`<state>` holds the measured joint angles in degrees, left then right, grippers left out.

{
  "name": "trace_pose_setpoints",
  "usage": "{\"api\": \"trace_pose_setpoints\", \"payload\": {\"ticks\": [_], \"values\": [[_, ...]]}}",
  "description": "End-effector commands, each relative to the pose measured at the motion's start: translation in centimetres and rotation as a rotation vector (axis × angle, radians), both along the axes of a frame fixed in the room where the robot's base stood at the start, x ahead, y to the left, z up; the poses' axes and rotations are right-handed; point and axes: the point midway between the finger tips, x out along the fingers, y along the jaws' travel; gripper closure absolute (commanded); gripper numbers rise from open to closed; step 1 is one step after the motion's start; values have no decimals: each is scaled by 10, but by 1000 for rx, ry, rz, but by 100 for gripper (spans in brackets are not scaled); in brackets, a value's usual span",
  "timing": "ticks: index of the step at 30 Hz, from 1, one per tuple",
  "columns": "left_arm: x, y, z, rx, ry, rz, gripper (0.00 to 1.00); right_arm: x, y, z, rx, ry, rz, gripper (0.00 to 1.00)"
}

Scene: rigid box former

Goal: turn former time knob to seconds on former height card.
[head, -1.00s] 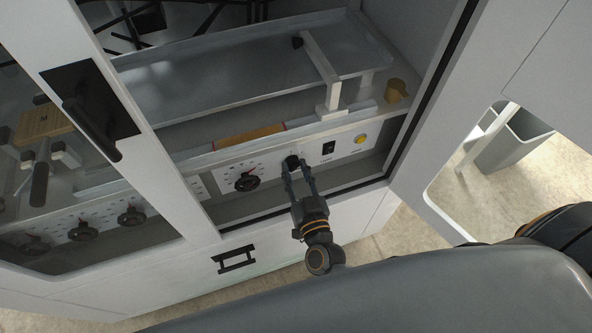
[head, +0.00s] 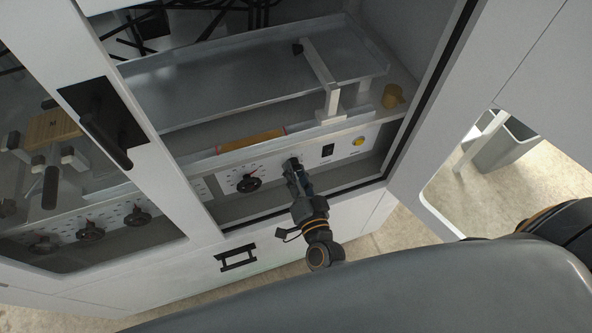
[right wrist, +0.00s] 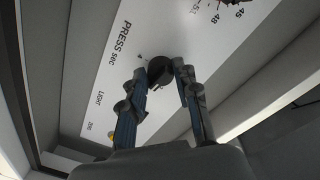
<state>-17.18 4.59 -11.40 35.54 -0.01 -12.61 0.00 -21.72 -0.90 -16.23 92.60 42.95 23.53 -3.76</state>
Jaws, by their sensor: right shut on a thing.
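The black time knob (head: 291,161) sits on the white control panel (head: 347,148), between another black dial and a dark switch. My right gripper (head: 295,170) is shut on this knob. In the right wrist view the round knob (right wrist: 160,69) lies between the two fingertips (right wrist: 163,73), beside the printed "PRESS sec". Its pointer and most of its scale cannot be made out. No height card can be identified with readable writing. My left gripper is not in view.
A black dial (head: 248,183) is left of the held knob; a dark switch (head: 327,150) and yellow button (head: 357,141) are right. A grey tray (head: 240,85) lies above. A glazed door with a black handle (head: 103,122) stands left.

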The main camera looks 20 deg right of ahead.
Motion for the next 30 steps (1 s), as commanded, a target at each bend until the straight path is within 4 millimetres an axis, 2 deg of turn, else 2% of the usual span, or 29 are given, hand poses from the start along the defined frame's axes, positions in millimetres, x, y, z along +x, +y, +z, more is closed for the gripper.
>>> {"api": "trace_pose_setpoints", "payload": {"ticks": [13, 30], "values": [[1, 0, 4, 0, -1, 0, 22, 0, 1, 0, 291, 12, 2, 100], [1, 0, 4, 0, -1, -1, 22, 0, 1, 1, 363, 14, 2, 100]]}}
